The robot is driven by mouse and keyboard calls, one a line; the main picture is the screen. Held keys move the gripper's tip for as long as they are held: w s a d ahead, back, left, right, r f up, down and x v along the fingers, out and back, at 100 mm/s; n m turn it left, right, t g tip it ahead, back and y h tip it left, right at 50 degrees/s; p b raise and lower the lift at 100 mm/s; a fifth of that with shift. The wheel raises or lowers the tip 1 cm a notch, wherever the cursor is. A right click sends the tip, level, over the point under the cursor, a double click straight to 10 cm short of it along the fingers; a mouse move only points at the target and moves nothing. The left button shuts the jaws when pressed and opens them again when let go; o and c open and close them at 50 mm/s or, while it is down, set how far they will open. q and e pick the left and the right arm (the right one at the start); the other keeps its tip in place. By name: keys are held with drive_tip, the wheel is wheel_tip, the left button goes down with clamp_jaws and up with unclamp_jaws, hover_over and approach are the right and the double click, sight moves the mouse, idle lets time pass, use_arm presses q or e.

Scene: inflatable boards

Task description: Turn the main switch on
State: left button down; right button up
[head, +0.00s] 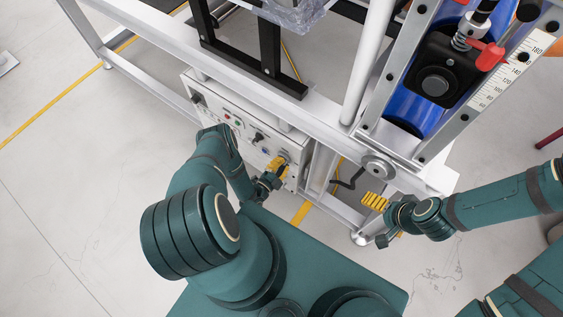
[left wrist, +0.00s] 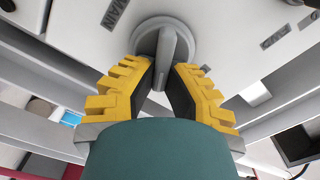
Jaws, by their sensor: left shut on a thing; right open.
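The main switch (left wrist: 165,45) is a grey rotary knob with a raised handle on a round base. It sits on the front of a white control panel (head: 237,118). In the left wrist view, my left gripper (left wrist: 165,72) has its yellow fingers on both sides of the knob's handle, shut on it. In the head view, my left gripper (head: 278,165) is at the panel's right end and mostly covers the knob. My right gripper (head: 376,203) is open and empty, in front of the frame, away from the panel.
The panel carries small buttons and another black knob (head: 259,137). A white metal frame (head: 270,92) runs above it. A blue cylinder (head: 405,108) and a red lever (head: 490,57) stand at the upper right. Open floor (head: 70,190) lies at the left.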

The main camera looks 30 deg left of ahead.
use_arm(q)
drive_tip(key=m, duration=0.4)
drive_tip(key=m+p, duration=0.1)
drive_tip(key=m, duration=0.1)
drive_tip(key=shift+f, duration=0.3)
idle(0.4)
drive_tip(key=c, duration=1)
unclamp_jaws()
drive_tip(key=shift+r, duration=0.1)
